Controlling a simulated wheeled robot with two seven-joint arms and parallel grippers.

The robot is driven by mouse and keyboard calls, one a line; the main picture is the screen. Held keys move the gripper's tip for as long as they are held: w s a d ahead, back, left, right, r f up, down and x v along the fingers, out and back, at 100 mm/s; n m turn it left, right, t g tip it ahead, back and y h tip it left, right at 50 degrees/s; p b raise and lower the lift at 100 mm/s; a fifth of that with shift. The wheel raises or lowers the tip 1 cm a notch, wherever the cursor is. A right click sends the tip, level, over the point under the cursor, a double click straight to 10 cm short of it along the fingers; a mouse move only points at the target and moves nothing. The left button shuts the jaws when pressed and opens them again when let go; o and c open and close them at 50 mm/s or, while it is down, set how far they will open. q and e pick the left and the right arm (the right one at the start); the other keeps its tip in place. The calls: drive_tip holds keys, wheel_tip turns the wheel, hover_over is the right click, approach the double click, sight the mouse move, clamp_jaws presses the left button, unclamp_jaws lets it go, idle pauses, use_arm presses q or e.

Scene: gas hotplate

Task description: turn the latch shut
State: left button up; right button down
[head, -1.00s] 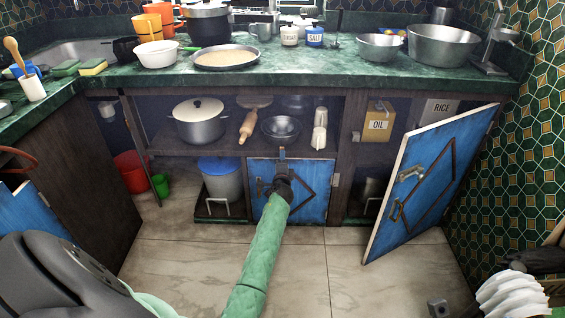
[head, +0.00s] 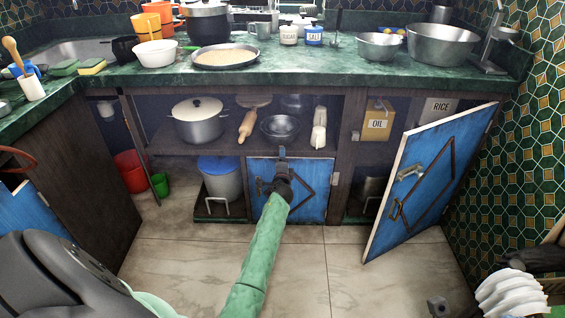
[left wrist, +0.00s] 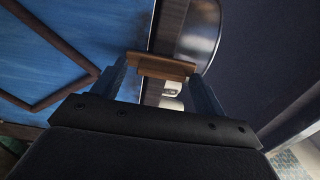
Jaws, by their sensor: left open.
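The small blue cupboard door (head: 313,174) with a dark diamond frame stands in the middle of the lower cabinet and looks flush with its front. My left gripper (head: 282,153) is at the top edge of this door. In the left wrist view, the brown wooden latch (left wrist: 163,67) lies crosswise between the two blue fingers of my open left gripper (left wrist: 160,84). One finger is at each end of it; I cannot tell whether they touch it. In the head view the latch is hidden behind the gripper. My right gripper is not in view.
A larger blue door (head: 427,185) stands ajar at right. The open shelf above the small door holds a lidded pot (head: 199,122), a rolling pin (head: 247,126) and bowls (head: 280,128). A grey bin (head: 221,181) with a blue lid stands left of the door.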

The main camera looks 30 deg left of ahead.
use_arm(q)
drive_tip(key=v, duration=0.8)
drive_tip(key=shift+p, duration=0.45)
drive_tip(key=shift+w+a, duration=0.1)
